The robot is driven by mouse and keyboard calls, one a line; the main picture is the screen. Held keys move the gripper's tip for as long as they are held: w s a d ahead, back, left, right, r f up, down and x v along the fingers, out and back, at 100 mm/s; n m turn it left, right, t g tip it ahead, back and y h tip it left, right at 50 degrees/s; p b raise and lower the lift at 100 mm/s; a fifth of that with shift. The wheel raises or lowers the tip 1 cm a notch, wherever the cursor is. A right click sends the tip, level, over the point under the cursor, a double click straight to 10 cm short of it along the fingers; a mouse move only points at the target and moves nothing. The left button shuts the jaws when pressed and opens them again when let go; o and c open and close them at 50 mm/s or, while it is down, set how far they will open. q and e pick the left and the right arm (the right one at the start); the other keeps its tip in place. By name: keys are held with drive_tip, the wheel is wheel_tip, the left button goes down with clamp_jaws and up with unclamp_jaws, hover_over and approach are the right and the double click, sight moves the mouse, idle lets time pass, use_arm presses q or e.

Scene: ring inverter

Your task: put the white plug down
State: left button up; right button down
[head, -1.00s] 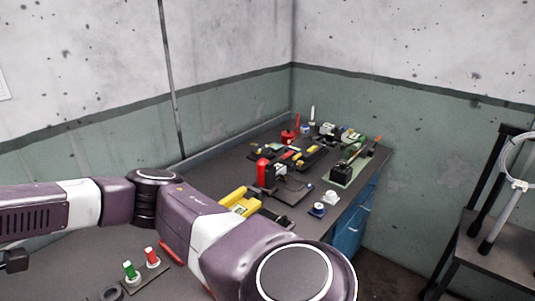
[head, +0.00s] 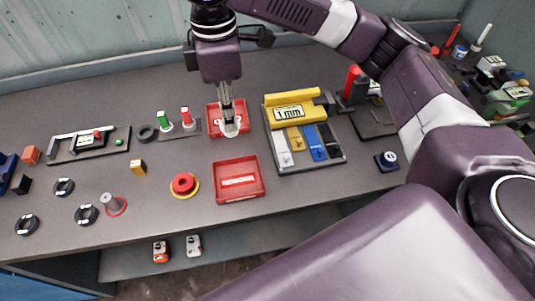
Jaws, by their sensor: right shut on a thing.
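My right gripper (head: 228,108) points down over the small red tray (head: 211,116) at the back middle of the bench. It is shut on the white plug (head: 230,129), which shows as a pale rounded piece at the fingertips. The plug is at the tray's near part, and I cannot tell whether it touches the tray. The gripper hides part of the tray. My left gripper is not in view.
A larger red tray (head: 238,195) lies in front. A grey panel with yellow parts (head: 295,112) stands to the right. Green and red switches (head: 165,120) stand close on the left. A red button (head: 184,184) sits front left.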

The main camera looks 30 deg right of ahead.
drive_tip(key=f, duration=1.5)
drive_tip(key=shift+a+f, duration=0.25)
drive_tip(key=shift+f, duration=0.15)
wheel_tip(320, 180, down, 4)
drive_tip(key=shift+p, duration=0.4)
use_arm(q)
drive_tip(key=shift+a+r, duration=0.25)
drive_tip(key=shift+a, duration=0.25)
use_arm(e)
drive_tip(key=shift+f, duration=0.1)
drive_tip(key=shift+f, duration=0.1)
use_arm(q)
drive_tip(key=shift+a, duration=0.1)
use_arm(e)
drive_tip(key=c, duration=1.9)
unclamp_jaws()
